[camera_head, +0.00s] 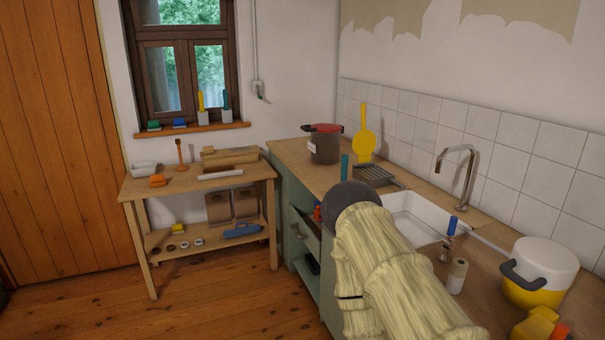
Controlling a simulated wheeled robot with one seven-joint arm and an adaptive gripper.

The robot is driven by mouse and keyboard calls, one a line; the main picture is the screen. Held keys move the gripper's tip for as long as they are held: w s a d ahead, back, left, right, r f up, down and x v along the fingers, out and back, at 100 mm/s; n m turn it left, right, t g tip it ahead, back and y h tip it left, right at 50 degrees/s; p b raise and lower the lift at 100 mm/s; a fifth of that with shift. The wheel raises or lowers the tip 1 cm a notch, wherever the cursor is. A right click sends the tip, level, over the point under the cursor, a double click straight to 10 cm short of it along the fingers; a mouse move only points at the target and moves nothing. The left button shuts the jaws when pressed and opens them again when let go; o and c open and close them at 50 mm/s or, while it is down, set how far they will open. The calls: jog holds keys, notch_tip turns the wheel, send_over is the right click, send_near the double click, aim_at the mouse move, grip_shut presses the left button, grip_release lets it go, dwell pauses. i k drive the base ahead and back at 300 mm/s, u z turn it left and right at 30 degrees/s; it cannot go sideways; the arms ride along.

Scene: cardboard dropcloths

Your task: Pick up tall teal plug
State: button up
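A tall, narrow teal piece (344,167) stands upright at the near-left part of the wooden counter, just behind the end of my arm. Its lower part is hidden by my arm. Another upright teal piece (225,101) rises from a light grey holder on the window sill. I cannot tell for sure which of the two is the plug. My arm reaches in from the lower right, pale and ridged with a dark grey rounded end. My gripper does not show; it is out of view or hidden behind the arm.
The counter (291,151) bears a dark pot (325,146) with a red lid, a yellow paddle-shaped piece (364,134), a sink (413,213), a tap (466,178) and a yellow-white pot (541,272). A wooden bench (190,185) stands left. The floor before it is clear.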

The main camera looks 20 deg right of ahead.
aim_at(345, 158)
jog(key=u, duration=0.05)
jog(key=i, duration=0.15)
jog(key=u, duration=2.3)
jog(key=k, duration=0.7)
jog(key=z, duration=2.25)
jog(key=i, duration=1.2)
